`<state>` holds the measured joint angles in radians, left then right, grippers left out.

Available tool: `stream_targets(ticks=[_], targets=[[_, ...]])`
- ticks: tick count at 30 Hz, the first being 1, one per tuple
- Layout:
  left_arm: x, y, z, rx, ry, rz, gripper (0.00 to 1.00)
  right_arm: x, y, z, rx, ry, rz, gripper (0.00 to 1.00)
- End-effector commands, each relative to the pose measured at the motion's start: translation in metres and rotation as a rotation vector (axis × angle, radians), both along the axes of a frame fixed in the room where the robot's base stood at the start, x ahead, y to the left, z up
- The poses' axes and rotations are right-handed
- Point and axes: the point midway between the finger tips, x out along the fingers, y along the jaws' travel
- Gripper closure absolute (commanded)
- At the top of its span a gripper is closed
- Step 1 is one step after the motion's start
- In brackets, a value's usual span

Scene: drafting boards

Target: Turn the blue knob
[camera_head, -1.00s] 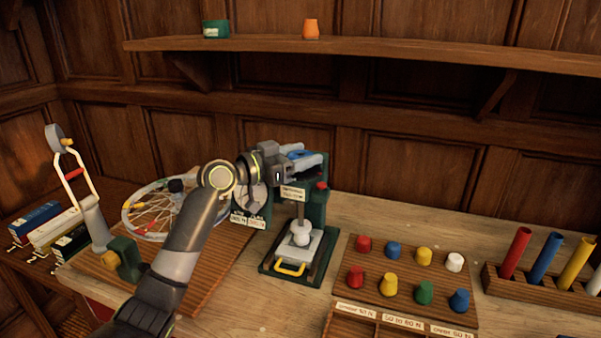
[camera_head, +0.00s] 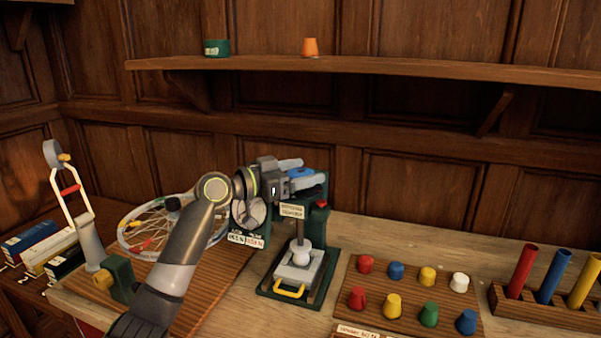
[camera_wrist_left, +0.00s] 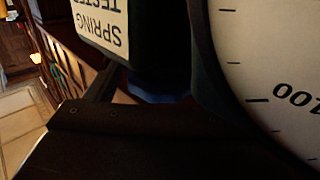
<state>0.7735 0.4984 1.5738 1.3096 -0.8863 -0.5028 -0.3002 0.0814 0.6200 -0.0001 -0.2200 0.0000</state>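The blue knob (camera_head: 300,173) shows at the top of the green spring tester (camera_head: 315,190), just left of the small red part. My left gripper (camera_head: 298,173) reaches in from the left, with one grey finger on the far side of the knob and one on the near side. I cannot tell whether the fingers touch it. In the left wrist view, part of the blue knob (camera_wrist_left: 155,92) shows below the label; the rest is hidden. The white dial (camera_wrist_left: 265,80) fills the right of that view. My right gripper is not in view.
The tester's white plate (camera_head: 298,268) and yellow handle (camera_head: 288,292) are below the gripper. A board of coloured pegs (camera_head: 410,300) stands to the right. A spoked wheel (camera_head: 150,228) lies left, under my left arm. A shelf (camera_head: 400,72) runs along the wall.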

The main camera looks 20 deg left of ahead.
Motion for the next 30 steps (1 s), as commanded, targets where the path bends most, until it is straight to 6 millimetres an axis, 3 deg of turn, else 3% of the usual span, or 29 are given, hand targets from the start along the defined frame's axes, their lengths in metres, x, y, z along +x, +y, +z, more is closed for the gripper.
stream_targets(ticks=[13, 30], targets=[[-0.007, 0.008, -0.002, 0.003, -0.001, 0.002, 0.22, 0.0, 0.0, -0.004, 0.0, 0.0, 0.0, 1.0], [-0.075, 0.075, -0.003, 0.006, -0.001, 0.004, 0.22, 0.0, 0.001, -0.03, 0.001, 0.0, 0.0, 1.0]])
